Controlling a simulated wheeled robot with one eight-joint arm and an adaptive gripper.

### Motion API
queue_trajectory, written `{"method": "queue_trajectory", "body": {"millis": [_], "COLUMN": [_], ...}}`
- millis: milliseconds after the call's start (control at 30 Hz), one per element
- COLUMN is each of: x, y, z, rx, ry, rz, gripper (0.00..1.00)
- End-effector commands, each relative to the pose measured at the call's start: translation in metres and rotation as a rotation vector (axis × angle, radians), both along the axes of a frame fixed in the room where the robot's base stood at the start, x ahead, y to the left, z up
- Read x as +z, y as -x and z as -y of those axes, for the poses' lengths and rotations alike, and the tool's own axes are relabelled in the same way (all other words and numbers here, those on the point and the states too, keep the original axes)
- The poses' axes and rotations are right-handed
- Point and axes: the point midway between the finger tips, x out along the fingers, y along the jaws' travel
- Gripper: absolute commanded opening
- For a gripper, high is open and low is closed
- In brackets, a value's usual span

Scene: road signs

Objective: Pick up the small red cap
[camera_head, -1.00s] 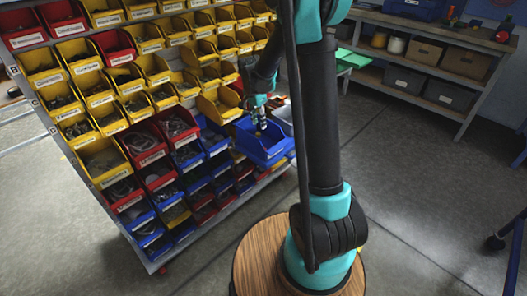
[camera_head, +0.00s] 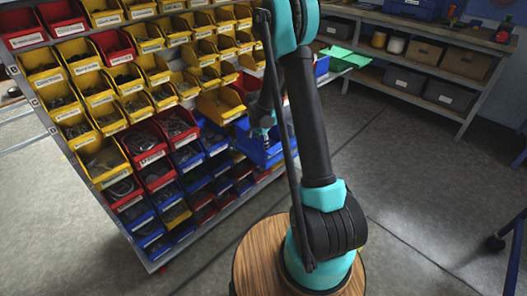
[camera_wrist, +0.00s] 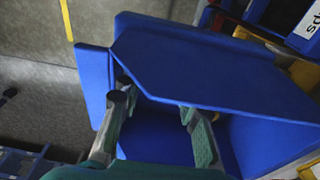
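I see no small red cap in either view. My gripper (camera_head: 266,134) is at a large blue bin (camera_head: 258,153) on the right side of the rack, partly hidden behind my arm in the head view. The bin's shadowed inside shows no clear object.
A slanted rack of yellow, red and blue labelled bins (camera_head: 120,100) fills the left. Shelves with boxes (camera_head: 425,53) stand at the back right. A green sheet (camera_head: 345,58) lies near them. The grey floor (camera_head: 420,185) on the right is mostly clear.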

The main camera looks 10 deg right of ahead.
Motion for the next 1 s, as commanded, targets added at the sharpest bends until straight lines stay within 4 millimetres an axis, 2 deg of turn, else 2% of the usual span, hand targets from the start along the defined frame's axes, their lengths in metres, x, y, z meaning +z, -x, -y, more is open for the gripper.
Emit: {"method": "queue_trajectory", "body": {"millis": [133, 400, 567, 1000], "x": [-0.0131, -0.0152, -0.0151, -0.0134], "y": [-0.0014, -0.0014, -0.0014, -0.0015], "z": [0.0018, 0.002, 0.002, 0.0019], "rx": [0.0, 0.0, 0.0, 0.0], "ry": [0.0, 0.0, 0.0, 0.0], "rz": [0.0, 0.0, 0.0, 0.0], "gripper": [0.33, 0.33, 0.15, 0.13]}}
